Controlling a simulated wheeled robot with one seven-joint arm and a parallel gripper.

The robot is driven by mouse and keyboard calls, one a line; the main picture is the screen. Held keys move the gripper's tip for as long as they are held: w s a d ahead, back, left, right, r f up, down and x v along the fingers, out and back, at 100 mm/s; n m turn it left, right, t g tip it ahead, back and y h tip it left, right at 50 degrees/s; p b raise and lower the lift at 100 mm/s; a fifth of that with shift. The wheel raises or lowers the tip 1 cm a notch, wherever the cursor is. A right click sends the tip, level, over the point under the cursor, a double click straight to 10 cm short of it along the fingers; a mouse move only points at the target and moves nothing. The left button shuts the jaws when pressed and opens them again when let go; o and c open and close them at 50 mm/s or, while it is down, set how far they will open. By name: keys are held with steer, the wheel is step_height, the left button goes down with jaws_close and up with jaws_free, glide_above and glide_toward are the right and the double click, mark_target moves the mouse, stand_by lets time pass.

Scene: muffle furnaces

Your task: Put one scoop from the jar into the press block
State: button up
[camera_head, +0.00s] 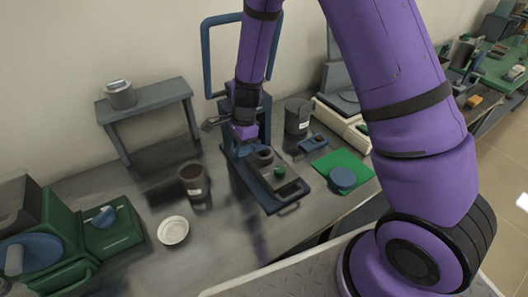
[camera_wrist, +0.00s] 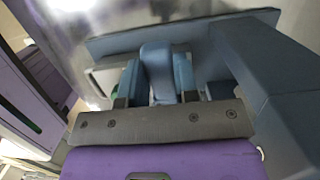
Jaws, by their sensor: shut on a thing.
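My gripper (camera_head: 243,148) points down within the blue press frame (camera_head: 207,58) at the middle of the bench. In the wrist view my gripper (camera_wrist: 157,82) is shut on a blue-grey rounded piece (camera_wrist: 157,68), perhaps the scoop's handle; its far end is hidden. A dark round block (camera_head: 264,156), perhaps the press block, sits on the press base just right of and below my gripper. A brown open jar (camera_head: 192,182) with a label stands left of the press. I cannot see whether a scoop holds any material.
A white dish (camera_head: 173,231) lies front left. A grey labelled container (camera_head: 298,116) stands behind right of the press. A green mat (camera_head: 353,163) with a blue round piece (camera_head: 342,179) lies right. A small grey stand (camera_head: 145,100) is at the back left, green equipment (camera_head: 108,228) at far left.

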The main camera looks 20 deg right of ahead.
steer(key=shift+a+f+h, duration=0.1)
steer(key=shift+f+h, duration=0.1)
steer(key=shift+h, duration=0.1)
steer(key=shift+a+f+h, duration=0.2)
steer(key=shift+f+h, duration=0.15)
steer(key=shift+h, duration=0.15)
steer(key=shift+a+f+t+h, duration=0.15)
steer(key=shift+f+t+h, duration=0.25)
steer(key=shift+f+h, duration=0.65)
steer(key=shift+r, duration=0.15)
steer(key=shift+r, duration=0.1)
steer(key=shift+r, duration=1.9)
